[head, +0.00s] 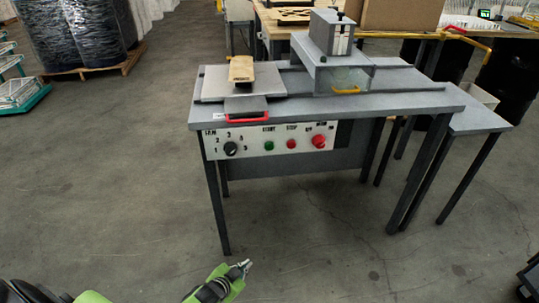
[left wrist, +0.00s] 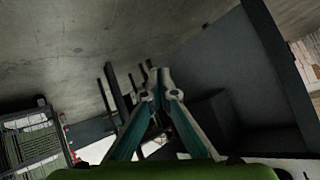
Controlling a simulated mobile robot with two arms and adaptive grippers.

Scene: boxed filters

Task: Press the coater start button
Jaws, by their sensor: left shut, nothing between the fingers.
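The coater is a grey bench machine (head: 420,102) in the middle of the head view, with a white control panel (head: 240,143) on its front. The panel carries a dial (head: 230,149), a green start button (head: 269,146), a smaller red stop button (head: 291,144) and a larger red button (head: 319,141). My left gripper (head: 247,264) is shut and empty, low in front of the bench and well below and apart from the panel. Its closed fingers (left wrist: 157,78) also show in the left wrist view. My right gripper is not in view.
A tan block (head: 241,69) lies on the bench's left plate, near a red handle (head: 247,117). The bench legs (head: 218,205) stand near my left gripper. A wrapped pallet (head: 90,69) stands at back left. The floor left of the bench is clear.

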